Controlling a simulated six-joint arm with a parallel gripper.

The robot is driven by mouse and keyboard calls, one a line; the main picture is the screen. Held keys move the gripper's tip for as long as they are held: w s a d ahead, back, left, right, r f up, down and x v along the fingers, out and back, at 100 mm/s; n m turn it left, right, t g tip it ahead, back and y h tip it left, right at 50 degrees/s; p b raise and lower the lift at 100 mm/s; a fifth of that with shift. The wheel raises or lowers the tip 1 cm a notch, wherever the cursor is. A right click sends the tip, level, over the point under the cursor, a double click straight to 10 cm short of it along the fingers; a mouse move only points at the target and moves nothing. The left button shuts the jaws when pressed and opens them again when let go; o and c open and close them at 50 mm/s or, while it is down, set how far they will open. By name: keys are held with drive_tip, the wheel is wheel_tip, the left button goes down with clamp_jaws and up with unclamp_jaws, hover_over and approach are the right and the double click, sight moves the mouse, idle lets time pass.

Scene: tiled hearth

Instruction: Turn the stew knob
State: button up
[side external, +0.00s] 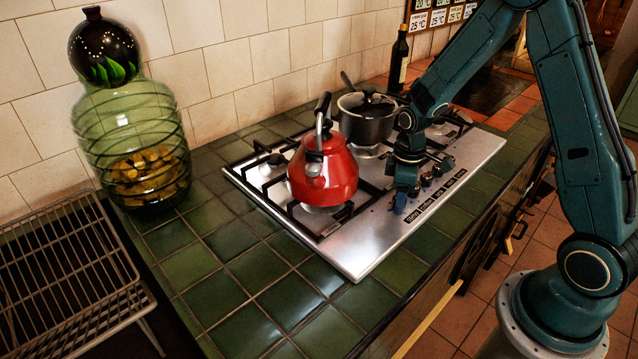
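The steel stove (352,262) has a row of dark knobs (427,180) along its front right edge. Small dark labels (430,203) lie beside the knobs, too small to read, so I cannot tell which knob is the stew one. My gripper (400,204) points down at the near end of this row, low over the stove top. It hides what is directly beneath it, and I cannot tell whether it touches a knob or whether its fingers are apart. A dark lidded pot (366,124) stands on a back burner, with a utensil handle sticking up.
A red kettle (322,178) stands on the front left burner, close left of my gripper. The green tiled counter (250,275) is clear in front.

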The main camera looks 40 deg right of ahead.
drive_tip(key=shift+r, duration=0.1)
wheel_tip(320, 180, up, 14)
idle(0.9)
idle(0.5)
drive_tip(key=s+a+r+m+t, duration=0.2)
drive_tip(key=s+a+r, duration=0.3)
drive_tip(key=s, duration=0.4)
drive_tip(key=s+a+r+m+t, duration=0.3)
drive_tip(key=s+r, duration=0.4)
drive_tip(key=s, duration=0.3)
drive_tip(key=shift+a+m+t, duration=0.3)
drive_tip(key=shift+a+m, duration=0.3)
drive_tip(key=shift+a, duration=0.3)
idle(0.4)
